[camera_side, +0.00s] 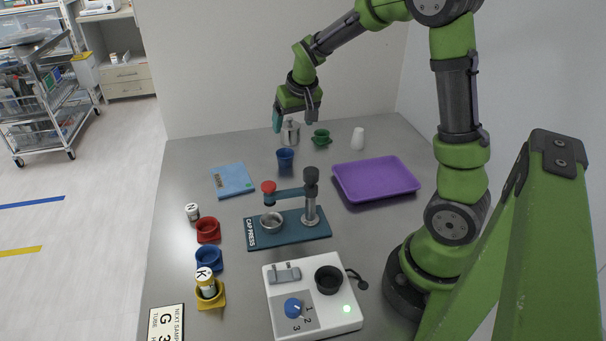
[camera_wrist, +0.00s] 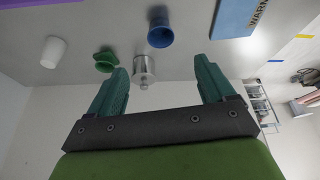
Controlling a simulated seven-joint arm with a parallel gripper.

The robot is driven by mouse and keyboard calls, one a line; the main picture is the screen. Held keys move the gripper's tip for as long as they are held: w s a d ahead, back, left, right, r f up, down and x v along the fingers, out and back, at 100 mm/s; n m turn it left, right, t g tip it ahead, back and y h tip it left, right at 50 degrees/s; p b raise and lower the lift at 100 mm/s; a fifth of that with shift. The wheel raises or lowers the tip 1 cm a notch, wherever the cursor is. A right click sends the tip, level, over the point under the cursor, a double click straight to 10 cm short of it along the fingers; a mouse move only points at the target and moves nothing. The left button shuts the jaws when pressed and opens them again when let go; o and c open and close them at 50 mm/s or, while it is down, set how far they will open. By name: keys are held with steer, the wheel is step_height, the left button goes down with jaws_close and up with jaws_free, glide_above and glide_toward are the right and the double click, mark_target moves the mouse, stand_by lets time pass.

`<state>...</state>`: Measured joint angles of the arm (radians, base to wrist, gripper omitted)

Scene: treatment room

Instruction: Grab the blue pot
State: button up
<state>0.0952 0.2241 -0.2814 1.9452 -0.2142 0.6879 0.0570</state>
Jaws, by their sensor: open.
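A blue pot (camera_side: 285,158), shaped like a small cup, stands upright towards the back of the grey table. It also shows in the wrist view (camera_wrist: 160,32) near the top middle, beyond my fingertips. My gripper (camera_side: 296,118) is open and empty, above the back of the table. In the wrist view its two teal fingers (camera_wrist: 160,66) are spread wide with nothing held between them. A second blue vessel (camera_side: 209,259) stands at the front left, between a red one and a yellow one.
A silver lidded pot (camera_side: 291,132), a green cup (camera_side: 321,137) and a white cup (camera_side: 357,139) stand near the blue pot. A purple tray (camera_side: 376,180) lies to the right, a blue folder (camera_side: 233,180) to the left. A cap press (camera_side: 288,229) stands in front.

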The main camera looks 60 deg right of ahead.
glide_toward(285, 154)
steer(key=f, duration=0.1)
steer(key=a+f, duration=0.1)
steer(key=f, duration=0.1)
steer(key=shift+s, duration=0.1)
steer(key=shift+w+x, duration=0.1)
steer(key=shift+x, duration=1.25)
steer(key=shift+w+x, duration=0.15)
steer(key=shift+x, duration=1.25)
steer(key=shift+d+r, duration=0.15)
steer(key=shift+c, duration=0.4)
steer(key=c, duration=1)
